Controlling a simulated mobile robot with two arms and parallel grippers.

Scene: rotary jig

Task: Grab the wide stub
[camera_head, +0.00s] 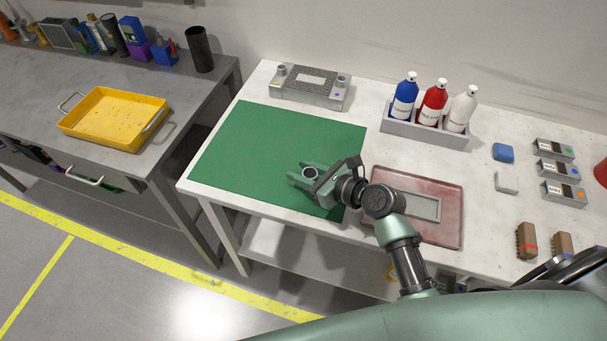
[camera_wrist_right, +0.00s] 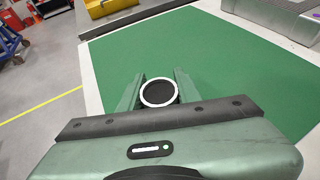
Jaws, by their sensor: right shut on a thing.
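The wide stub is a short round cylinder with a pale rim and a dark hollow top. It shows in the right wrist view (camera_wrist_right: 159,93) and in the head view (camera_head: 310,172). My right gripper (camera_head: 299,174) is shut on it, with one green finger on each side. The stub is over the green mat (camera_head: 255,140), towards its front right. I cannot tell whether its base touches the mat. My left gripper is not in view.
A grey metal jig (camera_head: 308,94) stands behind the mat. A reddish tray (camera_head: 449,220) lies right of it. A bottle rack (camera_head: 425,130) with blue, red and white bottles stands at the back. A yellow tray (camera_head: 112,118) is on the left bench. Most of the mat is clear.

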